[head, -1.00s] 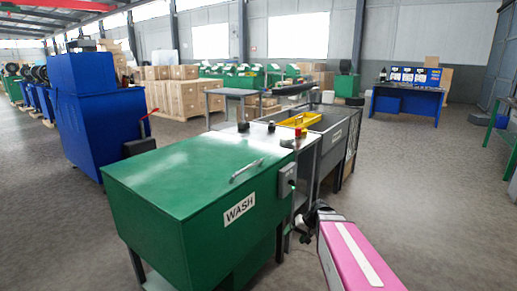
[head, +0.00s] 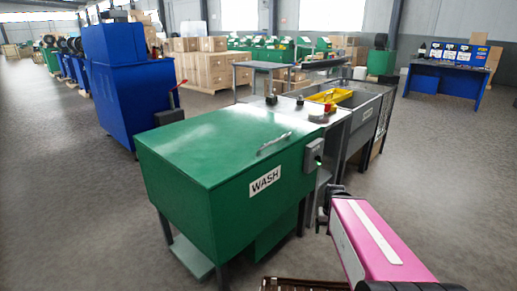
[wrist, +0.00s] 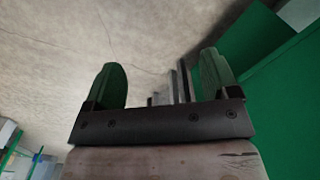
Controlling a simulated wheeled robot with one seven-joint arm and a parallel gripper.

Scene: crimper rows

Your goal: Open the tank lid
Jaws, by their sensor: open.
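The green wash tank (head: 238,205) with a "WASH" label stands in the middle of the head view. Its flat green lid (head: 215,145) lies closed on top. A metal bar handle (head: 274,143) sits on the lid near its right edge. In the wrist view my gripper (wrist: 165,85) is open and empty, with its two green-padded fingers wide apart. Part of a green surface (wrist: 240,50), which looks like the tank, shows to the right of the fingers, apart from them. In the head view my pink arm is right of the tank; the fingers cannot be made out there.
A grey control box (head: 313,154) is on the tank's right side. A metal bench (head: 355,108) with a yellow tray (head: 328,96) stands behind the tank. A blue machine (head: 122,85) stands at the left. Open floor lies right of the tank.

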